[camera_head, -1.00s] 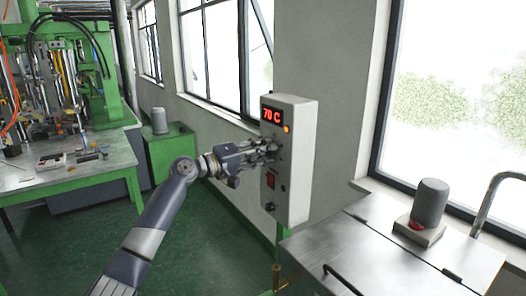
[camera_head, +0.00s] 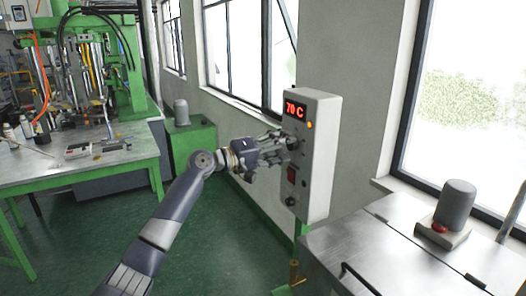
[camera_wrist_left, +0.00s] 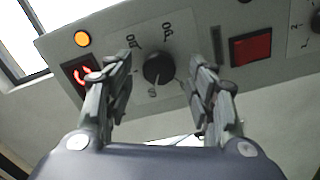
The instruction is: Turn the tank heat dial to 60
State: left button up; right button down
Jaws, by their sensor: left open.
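The white control box (camera_head: 318,160) hangs by the wall, and its red display (camera_head: 295,110) reads 70 C. The black dial (camera_wrist_left: 158,68) shows in the left wrist view, with printed numbers around it on a light plate. My left gripper (camera_head: 290,146) is at the box front, below the display. In the left wrist view its two fingers (camera_wrist_left: 163,84) are open, one on each side of the dial, with visible gaps. The fingers hide part of the display in that view. In the head view the dial is hard to make out among the fingers.
A red switch (camera_wrist_left: 250,47) sits beside the dial, and an orange lamp (camera_wrist_left: 82,39) is near the display. A metal tank top (camera_head: 390,250) is at lower right. A work table (camera_head: 80,165) and green machine stand at left.

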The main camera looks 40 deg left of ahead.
pick_arm(q)
jog(key=v, duration=1.1)
dwell(0.3)
